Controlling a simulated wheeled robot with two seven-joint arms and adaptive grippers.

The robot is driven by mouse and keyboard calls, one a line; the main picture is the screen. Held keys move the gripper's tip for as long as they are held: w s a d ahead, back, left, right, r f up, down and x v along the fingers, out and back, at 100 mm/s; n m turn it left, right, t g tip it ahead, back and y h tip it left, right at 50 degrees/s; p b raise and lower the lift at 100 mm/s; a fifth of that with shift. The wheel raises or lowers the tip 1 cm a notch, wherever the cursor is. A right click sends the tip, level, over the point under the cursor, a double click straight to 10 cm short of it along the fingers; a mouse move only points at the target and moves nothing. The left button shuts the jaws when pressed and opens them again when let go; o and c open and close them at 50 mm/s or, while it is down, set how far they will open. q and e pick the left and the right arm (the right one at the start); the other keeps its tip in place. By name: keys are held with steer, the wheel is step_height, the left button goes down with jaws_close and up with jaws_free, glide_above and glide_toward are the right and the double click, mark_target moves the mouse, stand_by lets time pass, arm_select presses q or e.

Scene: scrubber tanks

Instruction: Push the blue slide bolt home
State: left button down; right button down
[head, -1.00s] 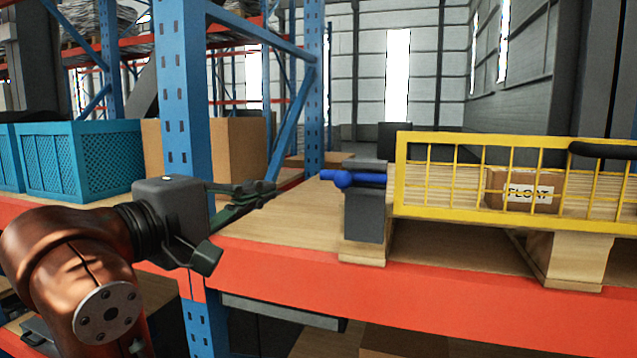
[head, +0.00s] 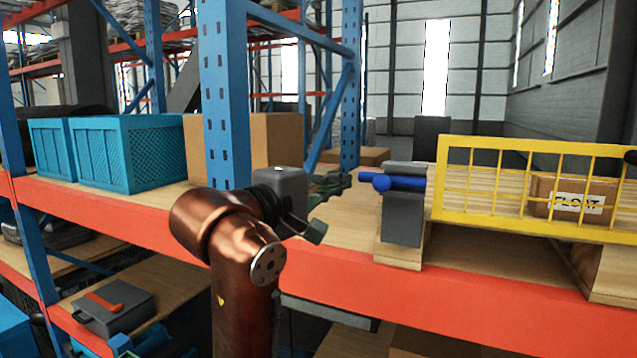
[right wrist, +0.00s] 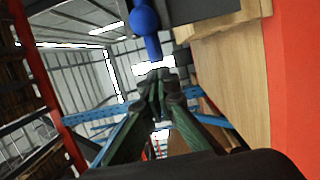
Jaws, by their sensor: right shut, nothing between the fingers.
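The blue slide bolt (head: 408,182) lies level across the top of a grey block (head: 402,218). Its round knob and a short thin end stick out on the left. Its right end stops close to the yellow mesh gate (head: 436,195), with a small gap seeming to show. My right gripper (head: 347,181) is shut and empty, just left of the bolt's thin end and at about its height. In the right wrist view the closed fingertips (right wrist: 160,82) lie below the blue bolt (right wrist: 147,28), apart from it in the picture. My left gripper is not in view.
The grey block stands on a wooden base (head: 400,254) on the shelf with a red front beam (head: 480,290). A FLOAT box (head: 566,197) sits behind the gate. A blue rack post (head: 225,100) and turquoise crates (head: 125,155) stand left.

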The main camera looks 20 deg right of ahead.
mark_target(401, 182)
steer(key=s+d, duration=0.2)
steer(key=s, duration=0.1)
steer(key=shift+d, duration=0.1)
steer(key=s+d, duration=0.1)
steer(key=s, duration=0.1)
steer(key=s+d+b, duration=0.1)
steer(key=s+d, duration=0.1)
steer(key=shift+s+d, duration=0.15)
steer(key=shift+d, duration=0.1)
steer(key=shift+a, duration=0.1)
stand_by(0.3)
